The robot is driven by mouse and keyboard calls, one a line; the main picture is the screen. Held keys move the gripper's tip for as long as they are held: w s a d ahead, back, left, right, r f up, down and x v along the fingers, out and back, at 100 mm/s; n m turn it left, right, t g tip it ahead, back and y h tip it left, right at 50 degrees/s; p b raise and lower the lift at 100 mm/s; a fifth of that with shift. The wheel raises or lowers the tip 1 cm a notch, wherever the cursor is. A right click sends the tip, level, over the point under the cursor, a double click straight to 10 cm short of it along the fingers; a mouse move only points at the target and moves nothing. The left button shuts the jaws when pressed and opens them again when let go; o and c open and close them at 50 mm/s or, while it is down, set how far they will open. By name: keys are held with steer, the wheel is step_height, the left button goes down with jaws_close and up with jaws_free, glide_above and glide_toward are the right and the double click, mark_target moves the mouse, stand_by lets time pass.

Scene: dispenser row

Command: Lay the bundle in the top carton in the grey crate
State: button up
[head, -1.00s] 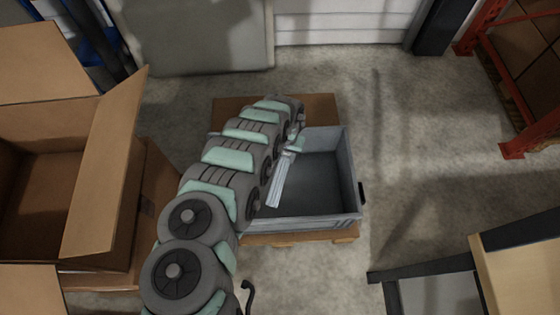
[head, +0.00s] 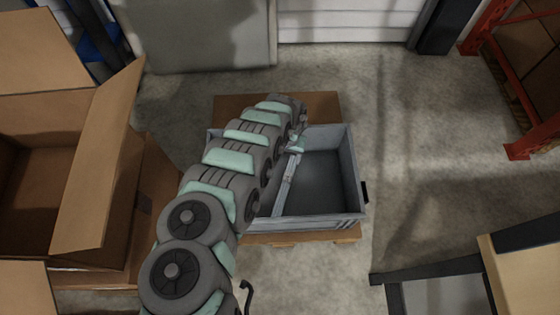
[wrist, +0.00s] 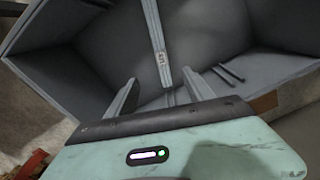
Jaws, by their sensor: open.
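The bundle (head: 286,188) is a long, thin, pale grey strip with a small label. It lies inside the grey crate (head: 352,180), along the crate's left part in the head view. In the wrist view the bundle (wrist: 156,30) runs from the top edge down between my fingers. My gripper (wrist: 160,78) is open, with one finger on each side of the bundle and a gap to both. The open top carton (head: 100,170) stands at the left, and the part of its inside that shows is empty. My arm hides the crate's left side in the head view.
The crate stands on a brown cardboard base (head: 325,104) on a pallet. An orange rack (head: 520,150) stands at the far right, and a dark-framed table (head: 430,275) at the lower right. The floor right of the crate is clear.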

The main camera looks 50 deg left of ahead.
step_height(320, 180, up, 11)
steer(key=p, duration=0.5)
steer(key=shift+f, duration=0.1)
stand_by(0.3)
